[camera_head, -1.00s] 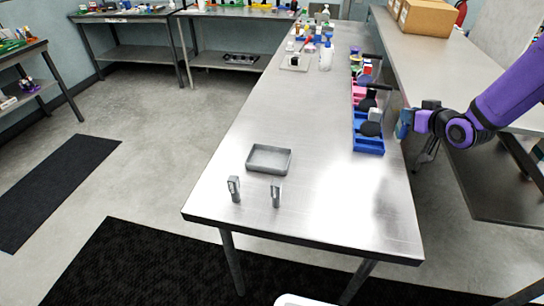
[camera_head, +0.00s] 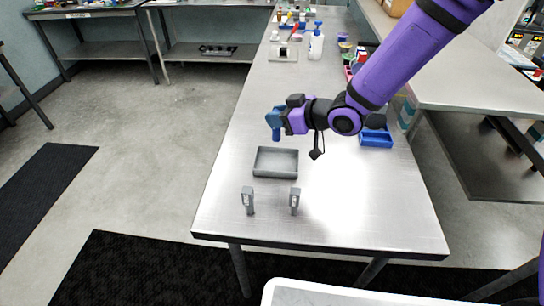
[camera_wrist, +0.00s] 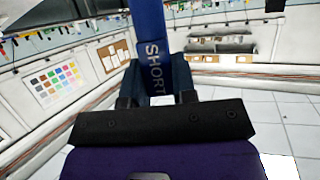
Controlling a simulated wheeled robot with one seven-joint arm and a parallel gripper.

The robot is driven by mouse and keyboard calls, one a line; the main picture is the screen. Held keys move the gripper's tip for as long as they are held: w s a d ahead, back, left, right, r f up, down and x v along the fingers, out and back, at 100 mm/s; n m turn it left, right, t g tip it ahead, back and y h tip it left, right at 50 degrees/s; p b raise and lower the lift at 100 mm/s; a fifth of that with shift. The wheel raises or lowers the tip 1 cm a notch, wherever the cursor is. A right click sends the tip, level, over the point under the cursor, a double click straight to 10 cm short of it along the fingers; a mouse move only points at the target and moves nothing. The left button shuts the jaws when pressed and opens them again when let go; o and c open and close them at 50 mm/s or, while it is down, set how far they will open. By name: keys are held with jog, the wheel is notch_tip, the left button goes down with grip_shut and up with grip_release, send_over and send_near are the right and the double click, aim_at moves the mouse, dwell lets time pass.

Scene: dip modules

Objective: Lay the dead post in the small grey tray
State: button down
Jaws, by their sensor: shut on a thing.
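The small grey tray (camera_head: 276,163) lies empty on the steel table. Two grey posts, a left one (camera_head: 248,201) and a right one (camera_head: 295,201), stand upright on the table in front of the tray. My gripper (camera_head: 276,121) is above the table, behind the tray in the picture, and shut on a blue post. In the wrist view the blue post (camera_wrist: 151,45) sits between the fingers and bears the word SHORT. Its lower end shows below the fingers in the head view (camera_head: 276,135). The small markings on the grey posts cannot be read.
A blue bin (camera_head: 376,138) stands at the table's right edge, partly behind my arm. A white bottle with a blue top (camera_head: 316,45) and other small items stand at the far end. The table around the tray is mostly clear.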

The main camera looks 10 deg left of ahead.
jog(key=shift+f, duration=4.7)
jog(key=shift+f, duration=0.15)
jog(key=c, duration=0.9)
grip_release()
jog(key=v, duration=1.2)
jog(key=shift+r, duration=0.2)
